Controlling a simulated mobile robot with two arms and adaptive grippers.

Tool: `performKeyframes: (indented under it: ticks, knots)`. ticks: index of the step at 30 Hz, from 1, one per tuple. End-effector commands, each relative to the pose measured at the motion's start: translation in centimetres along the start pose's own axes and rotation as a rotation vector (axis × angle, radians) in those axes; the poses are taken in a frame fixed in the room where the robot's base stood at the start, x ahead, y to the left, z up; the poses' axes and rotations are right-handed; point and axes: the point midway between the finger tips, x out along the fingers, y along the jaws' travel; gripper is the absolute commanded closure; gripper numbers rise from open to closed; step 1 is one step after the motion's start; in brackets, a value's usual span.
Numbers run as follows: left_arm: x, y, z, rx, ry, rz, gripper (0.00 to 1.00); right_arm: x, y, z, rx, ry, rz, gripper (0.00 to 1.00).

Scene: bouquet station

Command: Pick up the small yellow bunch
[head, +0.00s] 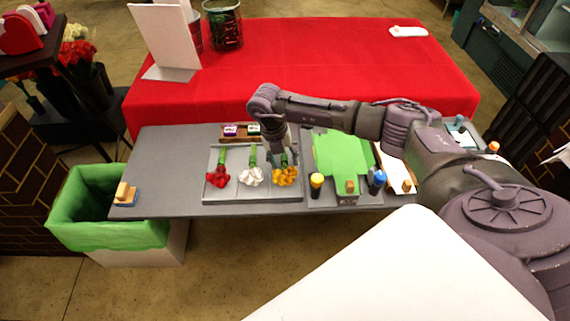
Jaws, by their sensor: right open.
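The small yellow bunch (285,177) lies on the grey tray (240,194), at the right of the row, with its green stem pointing to the back. My right gripper (283,160) points down over the stem of the yellow bunch. It is open, and its fingers partly hide the stem. I cannot tell whether the fingers touch the stem. My left gripper is out of view.
A white bunch (252,177) and a red bunch (218,178) lie on the same tray, left of the yellow one. A green sheet (341,152), with small bottles in front, lies right of the tray. A green-lined bin (107,236) stands at the left.

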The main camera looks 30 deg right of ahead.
Motion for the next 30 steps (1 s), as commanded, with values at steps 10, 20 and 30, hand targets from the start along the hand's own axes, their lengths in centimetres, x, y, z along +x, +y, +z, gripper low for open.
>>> performKeyframes:
  ticks: [10,20,30]
  knots:
    - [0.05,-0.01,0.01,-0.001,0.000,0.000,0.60,0.00,0.02,0.01,0.000,0.000,0.000,0.78]
    - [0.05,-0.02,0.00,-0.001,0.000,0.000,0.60,-0.03,0.03,0.02,0.000,0.000,0.001,1.00]
    - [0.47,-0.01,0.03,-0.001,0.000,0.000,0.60,-0.90,-0.13,0.11,0.001,-0.001,0.002,1.00]
